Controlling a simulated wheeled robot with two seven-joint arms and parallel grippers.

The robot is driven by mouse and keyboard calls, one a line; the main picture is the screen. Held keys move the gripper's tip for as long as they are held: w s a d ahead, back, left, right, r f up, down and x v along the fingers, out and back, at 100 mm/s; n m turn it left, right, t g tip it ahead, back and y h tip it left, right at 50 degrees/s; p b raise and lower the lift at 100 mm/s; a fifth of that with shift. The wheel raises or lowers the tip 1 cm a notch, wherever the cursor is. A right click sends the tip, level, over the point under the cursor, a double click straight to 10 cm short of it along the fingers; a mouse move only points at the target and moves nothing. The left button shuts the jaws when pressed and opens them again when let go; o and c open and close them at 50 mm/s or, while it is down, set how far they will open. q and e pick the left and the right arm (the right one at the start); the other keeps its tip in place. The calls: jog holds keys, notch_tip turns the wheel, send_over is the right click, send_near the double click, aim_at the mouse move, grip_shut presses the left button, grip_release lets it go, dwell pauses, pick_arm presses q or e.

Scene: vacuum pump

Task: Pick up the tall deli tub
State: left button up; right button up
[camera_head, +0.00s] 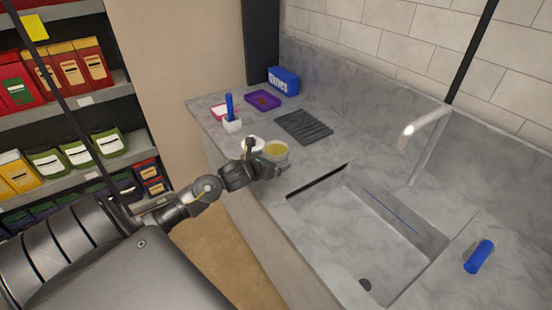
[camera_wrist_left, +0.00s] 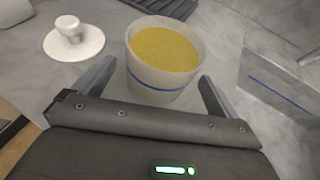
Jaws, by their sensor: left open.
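The tall deli tub (camera_head: 276,149) is a pale, translucent cup with yellow contents, standing upright on the grey counter left of the sink. It fills the upper middle of the left wrist view (camera_wrist_left: 163,75). My left gripper (camera_head: 278,170) is open at the tub's near side. In the left wrist view its two fingers (camera_wrist_left: 157,74) point toward the tub, one on each side, with visible gaps to the tub's wall. The tub's base is partly hidden by the gripper body. My right gripper does not show.
A white disc with a knob (camera_wrist_left: 73,41) lies close left of the tub. Behind are a white holder with a blue item (camera_head: 231,123), a purple tray (camera_head: 262,101), a blue gloves box (camera_head: 284,81) and a dark ribbed mat (camera_head: 303,127). The sink (camera_head: 350,225) opens at right.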

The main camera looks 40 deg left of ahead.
aim_at(282, 148)
pick_arm(q)
jog(key=x, duration=0.3)
jog(key=shift+w+a+f, duration=0.1)
jog(key=shift+w, duration=0.2)
jog(key=shift+c, duration=0.8)
jog(key=c, duration=0.9)
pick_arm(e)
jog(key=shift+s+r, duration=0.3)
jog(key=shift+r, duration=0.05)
pick_arm(q)
jog(key=shift+r, duration=0.2)
jog(key=shift+r, duration=1.35)
jog(key=s+d+r, duration=0.9)
jog(key=s, duration=0.1)
jog(key=shift+d+r, duration=0.2)
jog(key=shift+r, duration=0.2)
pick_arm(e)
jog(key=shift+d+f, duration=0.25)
